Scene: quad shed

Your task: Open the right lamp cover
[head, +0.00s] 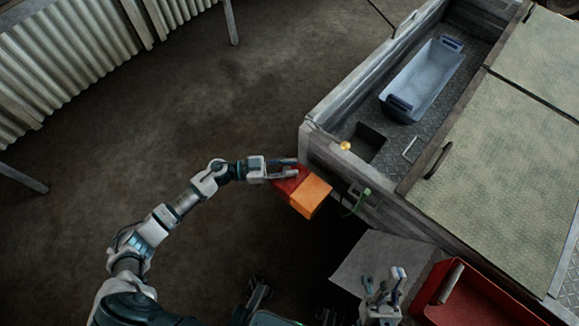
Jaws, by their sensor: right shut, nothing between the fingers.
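A lamp with a red part (287,185) and an orange part (310,196) sits at the near left corner of the grey trailer (330,150). I cannot tell from this view whether its cover stands open. My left gripper (290,168) is at the lamp's upper left end, its two fingers apart with the red part just beside and below them. Whether they touch it is unclear. My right gripper (387,282) is shut and empty at the bottom, over a grey panel (365,260), well away from the lamp.
A red toolbox (425,295) stands at lower right. The floor at left is clear.

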